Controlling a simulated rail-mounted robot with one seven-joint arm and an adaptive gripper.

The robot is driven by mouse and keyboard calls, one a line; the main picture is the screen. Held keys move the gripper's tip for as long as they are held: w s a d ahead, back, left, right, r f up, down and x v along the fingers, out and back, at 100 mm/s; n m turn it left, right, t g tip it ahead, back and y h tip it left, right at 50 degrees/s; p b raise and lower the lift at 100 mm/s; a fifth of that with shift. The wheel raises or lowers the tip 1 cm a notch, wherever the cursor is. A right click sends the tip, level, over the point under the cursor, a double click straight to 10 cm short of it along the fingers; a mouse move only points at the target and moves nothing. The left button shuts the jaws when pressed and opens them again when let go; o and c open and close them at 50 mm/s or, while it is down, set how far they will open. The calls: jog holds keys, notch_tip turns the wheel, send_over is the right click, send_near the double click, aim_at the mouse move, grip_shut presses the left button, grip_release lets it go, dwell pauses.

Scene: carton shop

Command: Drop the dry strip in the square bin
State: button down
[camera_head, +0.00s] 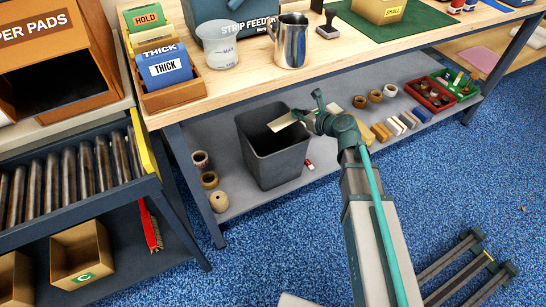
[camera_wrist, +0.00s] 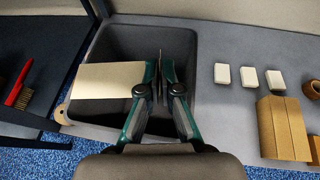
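The dry strip is a pale, flat beige piece (camera_head: 283,121), also in the wrist view (camera_wrist: 106,80). It juts out to the left of my gripper (camera_head: 308,116), over the mouth of the square bin. The square bin (camera_head: 277,168) is dark grey, open-topped and upright on the lower shelf; its wall also shows in the wrist view (camera_wrist: 187,60). My gripper's fingers (camera_wrist: 160,68) are close together above the bin, shut on the strip's right end. The fingers hide that end. The bin's inside looks dark and empty where visible.
The lower shelf (camera_head: 235,203) holds tape rolls (camera_head: 209,180) left of the bin. Pale blocks (camera_wrist: 248,77) and brown pieces (camera_wrist: 283,128) lie to its right. The wooden tabletop (camera_head: 250,85) overhangs behind, carrying a metal jug (camera_head: 290,42).

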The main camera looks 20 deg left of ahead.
jog(key=w+a+f+b, duration=0.1)
jog(key=f+b, duration=0.1)
jog(key=b, duration=0.1)
jog(key=w+a+f+m+t+h+b, duration=0.1)
jog(key=f+b, duration=0.2)
jog(key=w+a+f+m+t+b, duration=0.1)
jog(key=f+b, duration=0.1)
jog(key=b, duration=0.1)
jog(key=shift+w+a+f+b, duration=0.15)
jog(key=shift+a+f+b, duration=0.2)
dwell(0.3)
jog(key=c, duration=1.2)
grip_release()
jog(key=shift+c, duration=0.2)
jog(key=v, duration=1.2)
jog(key=shift+a+r, duration=0.15)
jog(key=shift+r, duration=0.15)
jog(key=shift+h, duration=0.3)
